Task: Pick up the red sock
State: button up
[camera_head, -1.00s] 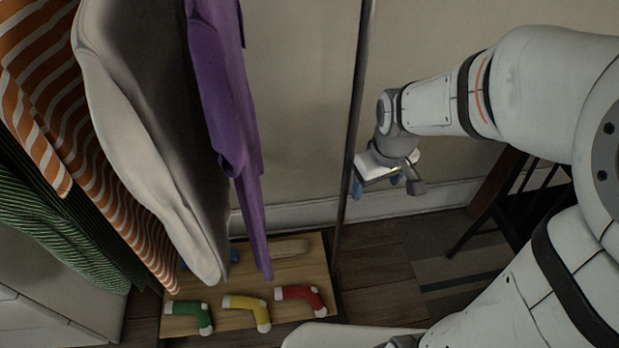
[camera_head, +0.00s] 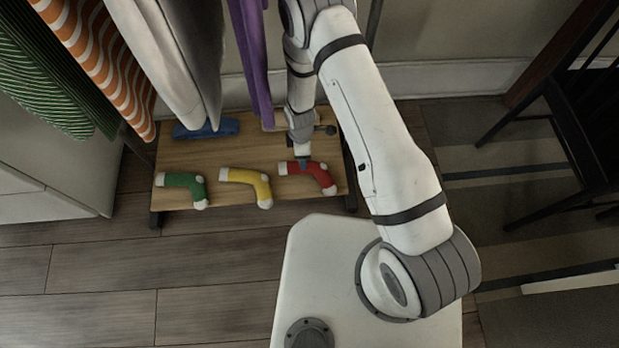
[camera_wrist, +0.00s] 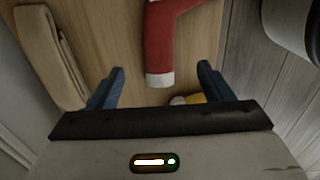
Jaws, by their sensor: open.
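The red sock (camera_head: 310,172) with white ends lies at the right of a row of socks on a low wooden shelf (camera_head: 240,150). In the wrist view the red sock (camera_wrist: 166,40) runs up from between my fingers, its white end nearest me. My gripper (camera_wrist: 160,85) is open, its two blue fingers on either side of that white end, with nothing gripped. In the head view my gripper (camera_head: 303,162) is right over the red sock. Whether the fingers touch the shelf or the sock is not clear.
A yellow sock (camera_head: 252,183) and a green sock (camera_head: 186,186) lie left of the red one. Behind are a blue item (camera_head: 206,128) and a beige item (camera_wrist: 45,55). Clothes such as a purple garment (camera_head: 252,60) hang above. A dark chair (camera_head: 575,110) stands at right.

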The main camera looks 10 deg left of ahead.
aim_at(320, 170)
jog(key=shift+n, duration=0.3)
jog(key=f, duration=0.2)
jog(key=s+f+b, duration=0.1)
jog(key=f, duration=0.1)
jog(key=shift+a+f, duration=0.15)
jog(key=shift+f, duration=0.1)
jog(key=f+b, duration=0.1)
jog(key=f, duration=0.1)
jog(key=f+b, duration=0.1)
jog(key=f, duration=0.1)
jog(key=w+f+b, duration=0.1)
jog(key=f, duration=0.1)
jog(key=shift+a, duration=0.15)
jog(key=c, duration=1)
